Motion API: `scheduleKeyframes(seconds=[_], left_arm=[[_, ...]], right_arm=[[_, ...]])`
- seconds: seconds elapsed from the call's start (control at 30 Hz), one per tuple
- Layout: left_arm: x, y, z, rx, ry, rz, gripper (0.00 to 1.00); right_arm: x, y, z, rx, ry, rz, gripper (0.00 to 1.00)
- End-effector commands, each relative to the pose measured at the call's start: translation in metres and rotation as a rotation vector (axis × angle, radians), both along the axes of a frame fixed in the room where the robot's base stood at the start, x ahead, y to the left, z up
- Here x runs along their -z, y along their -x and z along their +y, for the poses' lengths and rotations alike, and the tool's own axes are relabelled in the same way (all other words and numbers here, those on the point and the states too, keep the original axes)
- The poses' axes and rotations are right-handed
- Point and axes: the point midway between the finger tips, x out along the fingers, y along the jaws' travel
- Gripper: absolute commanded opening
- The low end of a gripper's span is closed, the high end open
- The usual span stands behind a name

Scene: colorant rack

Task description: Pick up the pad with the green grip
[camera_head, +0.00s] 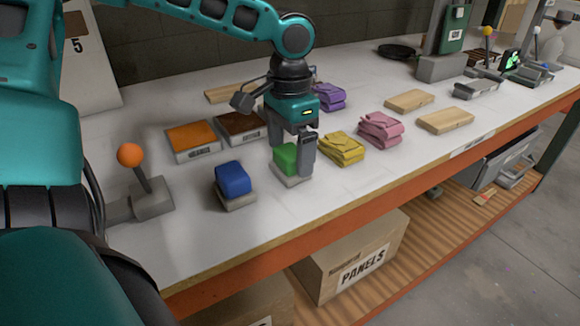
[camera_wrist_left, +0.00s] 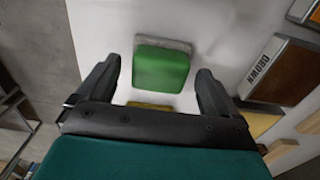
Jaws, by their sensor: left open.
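The pad with the green grip (camera_head: 284,157) stands on the white table, its pale base showing below the green top. In the left wrist view the green grip (camera_wrist_left: 160,70) lies between and a little ahead of the two fingers. My left gripper (camera_head: 293,155) is open, pointing down around the green pad, with one finger on either side. In the left wrist view a gap shows between each finger and the grip. A finger partly hides the pad in the head view. My right gripper is in neither view.
A blue-grip pad (camera_head: 233,179) stands to the left. Folded yellow (camera_head: 340,148), pink (camera_head: 380,130) and purple (camera_head: 328,97) cloths lie nearby. Orange (camera_head: 193,139) and brown (camera_head: 240,126) trays sit behind. An orange-knobbed lever (camera_head: 131,156) stands at left. Bare table lies in front.

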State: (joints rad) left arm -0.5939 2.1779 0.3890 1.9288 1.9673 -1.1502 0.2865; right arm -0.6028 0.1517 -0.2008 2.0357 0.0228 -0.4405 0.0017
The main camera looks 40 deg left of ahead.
Motion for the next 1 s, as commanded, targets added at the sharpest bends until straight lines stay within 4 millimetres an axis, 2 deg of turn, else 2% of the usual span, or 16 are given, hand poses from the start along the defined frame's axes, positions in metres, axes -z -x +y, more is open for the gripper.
scheduleKeyframes(seconds=[0.1, 0.37, 0.9, 1.0], left_arm=[[0.0111, 0.0005, -0.0002, 0.001, -0.001, 0.001, 0.94], [0.0115, 0.0002, -0.0003, 0.002, -0.001, -0.001, 0.93], [0.0112, 0.0002, -0.0003, 0.001, -0.001, -0.001, 0.41], [0.011, 0.0001, -0.0003, 0.001, -0.001, -0.001, 0.38]], right_arm=[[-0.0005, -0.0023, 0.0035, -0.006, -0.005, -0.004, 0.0], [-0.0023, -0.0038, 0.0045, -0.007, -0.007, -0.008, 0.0], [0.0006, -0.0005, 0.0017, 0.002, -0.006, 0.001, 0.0], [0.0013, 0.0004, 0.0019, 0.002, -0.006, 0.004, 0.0]])
